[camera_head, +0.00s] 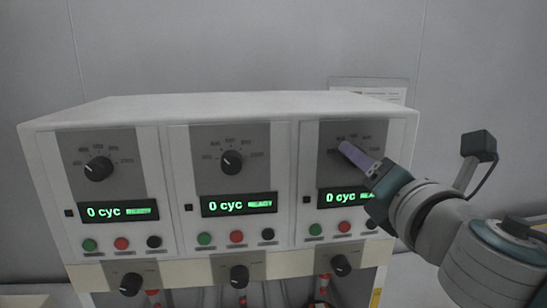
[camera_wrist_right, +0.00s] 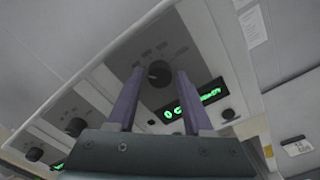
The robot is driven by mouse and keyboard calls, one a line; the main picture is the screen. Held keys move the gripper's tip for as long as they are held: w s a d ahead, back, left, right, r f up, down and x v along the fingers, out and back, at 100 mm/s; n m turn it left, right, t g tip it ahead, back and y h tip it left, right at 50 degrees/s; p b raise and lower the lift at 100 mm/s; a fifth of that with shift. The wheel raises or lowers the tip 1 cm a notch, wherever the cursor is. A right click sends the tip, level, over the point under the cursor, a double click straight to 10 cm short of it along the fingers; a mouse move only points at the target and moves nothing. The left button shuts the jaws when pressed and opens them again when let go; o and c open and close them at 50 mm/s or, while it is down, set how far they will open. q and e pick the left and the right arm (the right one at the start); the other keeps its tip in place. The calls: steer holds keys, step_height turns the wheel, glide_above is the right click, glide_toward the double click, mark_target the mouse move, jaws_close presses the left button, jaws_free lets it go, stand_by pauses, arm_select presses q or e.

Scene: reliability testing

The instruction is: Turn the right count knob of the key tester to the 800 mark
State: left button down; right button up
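The key tester (camera_head: 240,108) is a white cabinet with three panels side by side, each with a black count knob on a printed scale. The right count knob shows in the right wrist view (camera_wrist_right: 159,73); in the head view my fingers hide it. My right gripper (camera_head: 345,148) reaches in from the right to the right panel. In the wrist view its two purple fingers stand apart, one each side of the knob, with a visible gap on both sides. The knob's pointer and scale numbers are too small to read there. My left gripper is in neither view.
The left count knob (camera_head: 98,168) and middle count knob (camera_head: 232,162) are on the neighbouring panels. Green displays read "0 cyc". Coloured buttons sit below them, and lower black knobs (camera_head: 240,275) line the front edge. A paper notice (camera_head: 392,92) hangs on the wall behind.

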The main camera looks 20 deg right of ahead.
jaws_close()
steer(key=shift+m, duration=0.3)
steer(key=shift+m+b, duration=1.2)
steer(key=shift+m, duration=6.4)
steer(key=shift+o, duration=1.6)
jaws_free()
